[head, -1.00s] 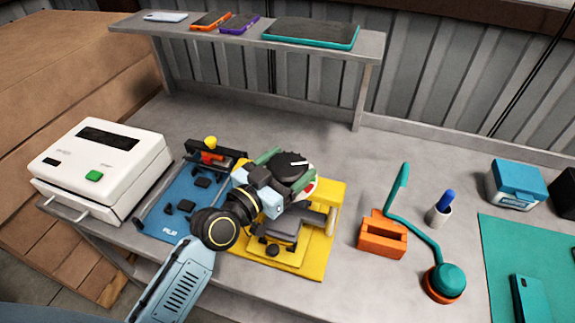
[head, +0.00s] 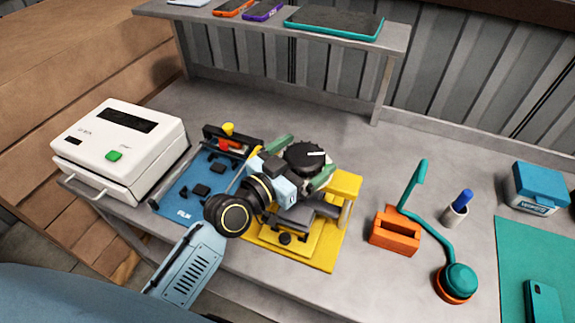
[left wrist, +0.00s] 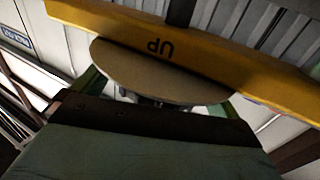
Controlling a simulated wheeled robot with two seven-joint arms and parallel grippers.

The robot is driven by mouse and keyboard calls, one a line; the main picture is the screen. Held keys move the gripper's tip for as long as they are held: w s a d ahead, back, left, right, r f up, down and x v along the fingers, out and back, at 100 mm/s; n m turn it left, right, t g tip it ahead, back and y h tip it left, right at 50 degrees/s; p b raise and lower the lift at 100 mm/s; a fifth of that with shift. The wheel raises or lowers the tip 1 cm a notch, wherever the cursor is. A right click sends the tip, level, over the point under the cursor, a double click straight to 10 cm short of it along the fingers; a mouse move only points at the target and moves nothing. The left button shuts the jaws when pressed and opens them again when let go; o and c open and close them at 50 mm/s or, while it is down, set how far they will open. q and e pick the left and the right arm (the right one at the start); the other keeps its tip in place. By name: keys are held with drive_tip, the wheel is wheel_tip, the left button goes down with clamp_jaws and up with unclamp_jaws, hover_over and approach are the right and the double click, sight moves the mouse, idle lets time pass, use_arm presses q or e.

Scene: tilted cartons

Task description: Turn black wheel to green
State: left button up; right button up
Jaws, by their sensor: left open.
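The black wheel (head: 307,155) shows in the head view above the yellow fixture (head: 327,262), with a white mark pointing right. My left gripper (head: 303,161) is open, its green fingers on opposite sides of the wheel; whether they touch it, I cannot tell. In the left wrist view, the left gripper (left wrist: 165,98) has a finger on each side of a tan disc (left wrist: 150,78), under a yellow bar (left wrist: 215,52) with the inverted letters "UP". No green or red marking around the wheel shows now; the gripper hides part of the fixture. My right gripper is not in view.
A blue film board (head: 178,200) and a white machine (head: 150,155) stand left of the fixture. An orange holder (head: 394,232) and a teal lamp-like stand (head: 457,280) are to its right. A grey shelf (head: 395,38) runs behind.

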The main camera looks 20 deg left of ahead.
use_arm(q)
drive_tip(key=b+v, duration=0.2)
drive_tip(key=v, duration=1.1)
